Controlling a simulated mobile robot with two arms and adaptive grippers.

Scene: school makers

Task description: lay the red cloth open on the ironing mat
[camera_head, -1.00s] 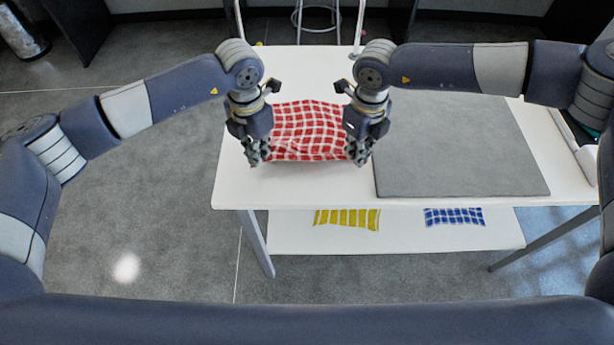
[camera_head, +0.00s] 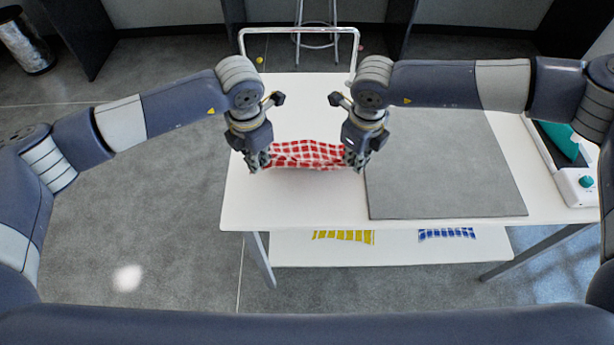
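The red-and-white checked cloth (camera_head: 306,153) is stretched between my two grippers over the left part of the white table. It looks bunched and narrow from front to back. My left gripper (camera_head: 258,160) is at its left end and my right gripper (camera_head: 352,160) is at its right end. Both look shut on the cloth, though the fingertips are partly hidden. Whether the cloth's underside touches the table is hard to tell. The grey ironing mat (camera_head: 440,185) lies flat and bare to the right, with its left edge close beside my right gripper.
The white table (camera_head: 290,205) is clear at the left and front. A white device with a teal part (camera_head: 575,185) stands at the right end. A yellow cloth (camera_head: 343,236) and a blue cloth (camera_head: 447,234) lie on the lower shelf. A metal rail (camera_head: 299,32) rises behind the table.

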